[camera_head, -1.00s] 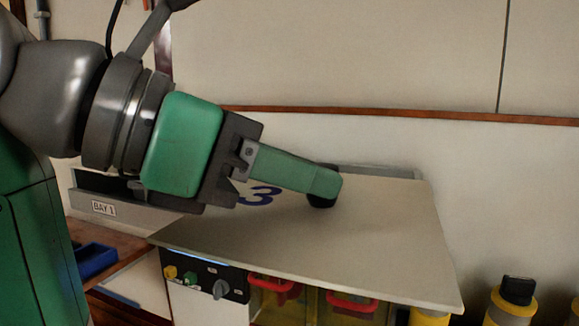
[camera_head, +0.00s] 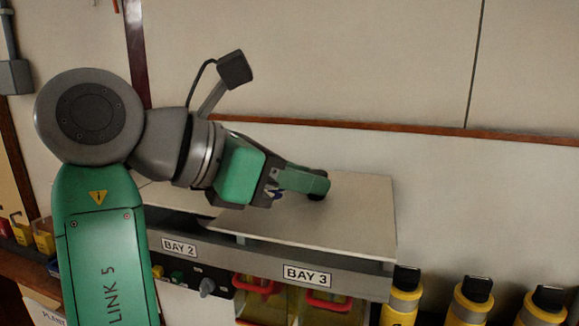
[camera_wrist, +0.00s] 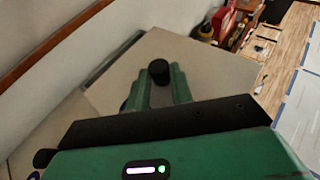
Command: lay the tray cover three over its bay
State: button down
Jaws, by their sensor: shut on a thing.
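Tray cover three is a flat pale grey plate (camera_head: 350,215) with a blue 3 on it, partly hidden by my gripper. It also shows in the wrist view (camera_wrist: 205,75). My gripper (camera_head: 318,188) is shut on the cover's black knob (camera_wrist: 159,73), one finger on each side. The cover is level above the grey frame labelled BAY 3 (camera_head: 345,281). Its left part reaches toward BAY 2, and its right edge is near the frame's right end. A narrow gap shows under its front edge; I cannot tell whether any part touches. The bay's opening is hidden.
Another pale plate (camera_head: 165,205) lies left, by the BAY 2 label (camera_head: 180,247). Below the frame are a knob panel (camera_head: 190,278) and bins with red handles (camera_head: 330,301). Several yellow, black-topped cylinders (camera_head: 472,300) stand right. A wall is close behind the bays.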

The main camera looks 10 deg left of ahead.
jog(key=w, duration=0.3)
jog(key=w+d, duration=0.1)
jog(key=w, duration=0.1)
jog(key=shift+w, duration=0.4)
jog(key=shift+w+d+f, duration=0.1)
jog(key=shift+w, duration=0.15)
jog(key=shift+f, duration=0.45)
jog(key=shift+s+f, duration=0.1)
jog(key=shift+f, duration=0.6)
dwell(0.7)
jog(key=c, duration=1.1)
grip_release()
jog(key=shift+c, duration=0.2)
jog(key=b+v, duration=0.2)
jog(key=v, duration=0.5)
jog(key=shift+s+a+r, duration=0.2)
jog(key=shift+a, duration=0.1)
jog(key=shift+d, duration=0.1)
